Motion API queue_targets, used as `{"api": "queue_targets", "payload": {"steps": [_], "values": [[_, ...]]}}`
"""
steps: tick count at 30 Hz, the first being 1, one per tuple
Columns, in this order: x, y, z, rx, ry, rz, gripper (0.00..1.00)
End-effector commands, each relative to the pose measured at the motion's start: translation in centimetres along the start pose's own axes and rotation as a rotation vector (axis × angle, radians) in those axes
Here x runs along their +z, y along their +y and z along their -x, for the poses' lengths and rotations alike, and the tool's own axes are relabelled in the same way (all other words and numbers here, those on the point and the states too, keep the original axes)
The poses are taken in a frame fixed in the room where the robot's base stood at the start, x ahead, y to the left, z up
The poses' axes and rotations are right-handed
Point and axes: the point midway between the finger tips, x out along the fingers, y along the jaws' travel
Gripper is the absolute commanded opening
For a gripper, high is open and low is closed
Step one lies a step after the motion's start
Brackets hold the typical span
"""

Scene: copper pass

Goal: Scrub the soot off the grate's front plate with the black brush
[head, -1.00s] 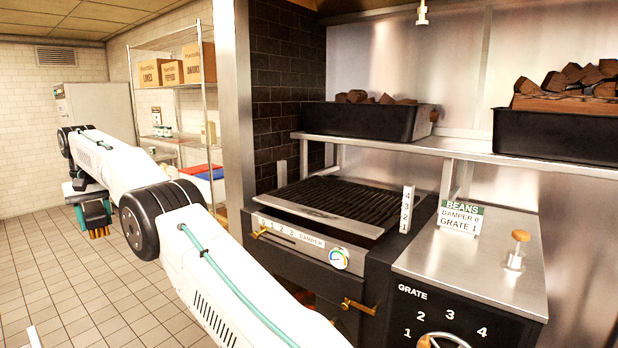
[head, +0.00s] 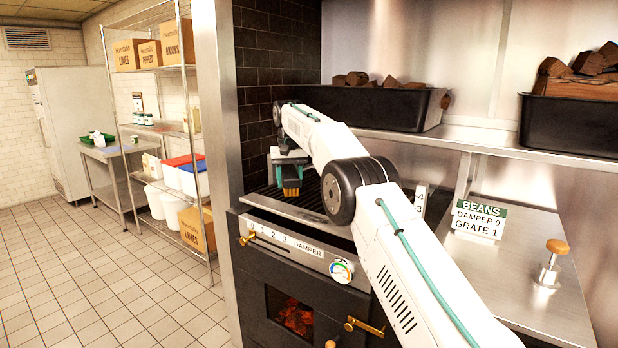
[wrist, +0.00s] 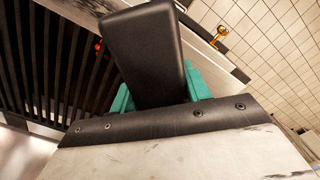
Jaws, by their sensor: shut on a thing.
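My gripper (head: 288,160) is shut on the black brush, whose orange-brown bristles (head: 291,187) point down in the head view. In the wrist view the black brush body (wrist: 148,55) sits between my teal fingers. The brush is over the front left part of the grate (head: 262,190), close to the steel front plate (head: 290,212). I cannot tell whether the bristles touch anything. My arm hides the right part of the grate and plate. Soot on the plate is not clear from here. The dark grate bars also show in the wrist view (wrist: 40,60).
Below the plate are the damper scale, a round gauge (head: 341,271), a brass damper handle (head: 262,238) and a glowing firebox window (head: 290,310). A steel post (head: 215,120) stands left. Black wood bins (head: 375,108) sit on the shelf above. The floor at left is clear.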

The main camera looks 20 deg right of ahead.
Motion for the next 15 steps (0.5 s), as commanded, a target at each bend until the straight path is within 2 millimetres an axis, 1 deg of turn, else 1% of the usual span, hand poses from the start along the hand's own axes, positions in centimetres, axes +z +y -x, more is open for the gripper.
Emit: {"api": "queue_targets", "payload": {"steps": [15], "values": [[0.0,0.1,-4.7,0.0,0.0,-0.001,0.29]]}}
